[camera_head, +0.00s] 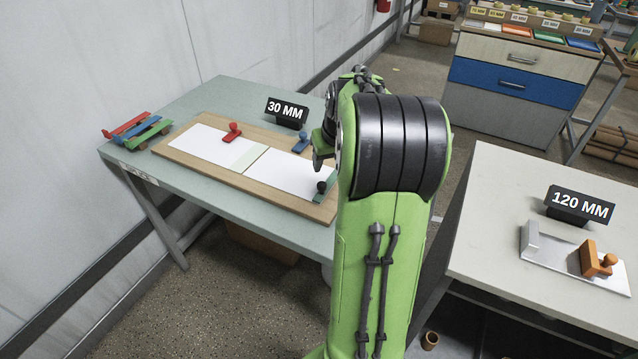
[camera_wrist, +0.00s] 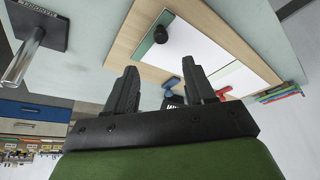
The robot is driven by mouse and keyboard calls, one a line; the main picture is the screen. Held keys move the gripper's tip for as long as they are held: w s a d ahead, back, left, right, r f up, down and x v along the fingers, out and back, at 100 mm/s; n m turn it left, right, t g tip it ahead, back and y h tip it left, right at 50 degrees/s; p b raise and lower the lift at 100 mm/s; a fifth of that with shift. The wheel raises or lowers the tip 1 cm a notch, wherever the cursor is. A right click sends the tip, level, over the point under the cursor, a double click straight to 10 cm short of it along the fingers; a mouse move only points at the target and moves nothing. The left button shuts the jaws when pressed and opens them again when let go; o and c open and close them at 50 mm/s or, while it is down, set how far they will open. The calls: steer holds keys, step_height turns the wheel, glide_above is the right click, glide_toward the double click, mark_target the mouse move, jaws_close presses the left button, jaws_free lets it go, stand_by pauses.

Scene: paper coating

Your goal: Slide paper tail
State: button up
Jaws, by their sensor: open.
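Two white paper sheets lie end to end on a wooden board (camera_head: 180,151): a left sheet (camera_head: 205,144) with a pale green end strip (camera_head: 246,159), and a right sheet (camera_head: 285,173). At the right sheet's right end is a darker green strip (camera_head: 331,184) with a black knob (camera_head: 321,187). In the wrist view the knob (camera_wrist: 160,35) and green strip (camera_wrist: 148,47) show beyond the fingertips. My gripper (camera_wrist: 158,72) is open, with nothing between its fingers. In the head view my gripper (camera_head: 319,150) is above the board's right end, partly hidden by my arm.
A red clamp (camera_head: 232,131) and a blue clamp (camera_head: 300,143) stand at the board's far side, near a 30 MM sign (camera_head: 287,112). Coloured bars (camera_head: 140,130) lie at left. A second table with a 120 MM sign (camera_head: 580,205) and orange-handled block (camera_head: 597,260) stands at right.

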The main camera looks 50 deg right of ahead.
mark_target(321, 184)
steer(key=b+x, duration=0.2)
steer(key=x, duration=1)
steer(key=shift+c, duration=0.2)
jaws_close()
steer(key=shift+w+a, duration=0.1)
steer(key=shift+w, duration=0.05)
